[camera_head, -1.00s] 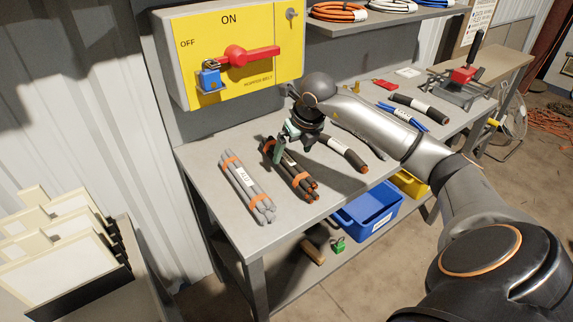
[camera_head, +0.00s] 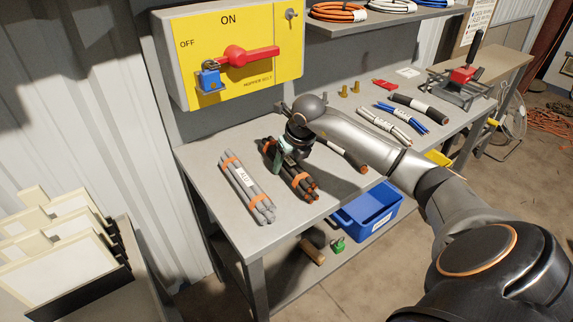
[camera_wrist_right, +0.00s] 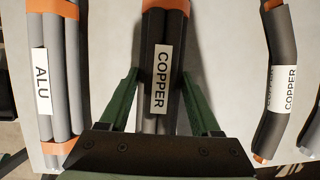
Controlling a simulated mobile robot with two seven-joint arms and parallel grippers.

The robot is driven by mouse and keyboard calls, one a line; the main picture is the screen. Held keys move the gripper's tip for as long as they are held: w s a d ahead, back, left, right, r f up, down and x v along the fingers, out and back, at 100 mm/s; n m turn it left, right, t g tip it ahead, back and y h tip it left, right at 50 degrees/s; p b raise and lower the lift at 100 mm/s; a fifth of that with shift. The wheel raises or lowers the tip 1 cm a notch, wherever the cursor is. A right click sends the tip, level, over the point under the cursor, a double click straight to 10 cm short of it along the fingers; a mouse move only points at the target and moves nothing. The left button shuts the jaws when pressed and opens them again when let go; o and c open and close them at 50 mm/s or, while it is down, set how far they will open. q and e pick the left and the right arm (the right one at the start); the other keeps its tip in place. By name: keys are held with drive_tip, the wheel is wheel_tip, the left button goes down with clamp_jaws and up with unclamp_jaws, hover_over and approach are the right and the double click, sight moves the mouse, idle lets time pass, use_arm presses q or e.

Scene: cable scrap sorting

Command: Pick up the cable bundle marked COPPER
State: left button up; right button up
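The dark bundle marked COPPER (camera_head: 301,183) lies on the workbench, tied with orange bands. Its white COPPER label shows in the right wrist view (camera_wrist_right: 162,80). My right gripper (camera_head: 279,160) is low over its far part. In the right wrist view, the open green fingers (camera_wrist_right: 158,88) stand on either side of the bundle, with a gap to it on both sides. The head view does not show the fingertips' height clearly. My left gripper is not in view.
A grey bundle marked ALU (camera_head: 246,188) lies left of the copper bundle. A single thick dark cable, also marked COPPER (camera_wrist_right: 283,90), lies to its right. A switch box (camera_head: 235,50) stands behind. A blue bin (camera_head: 366,213) sits below the workbench (camera_head: 215,150).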

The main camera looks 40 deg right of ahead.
clamp_jaws()
idle(0.4)
drive_tip(key=shift+w+d+r, duration=0.1)
drive_tip(key=shift+r, duration=0.1)
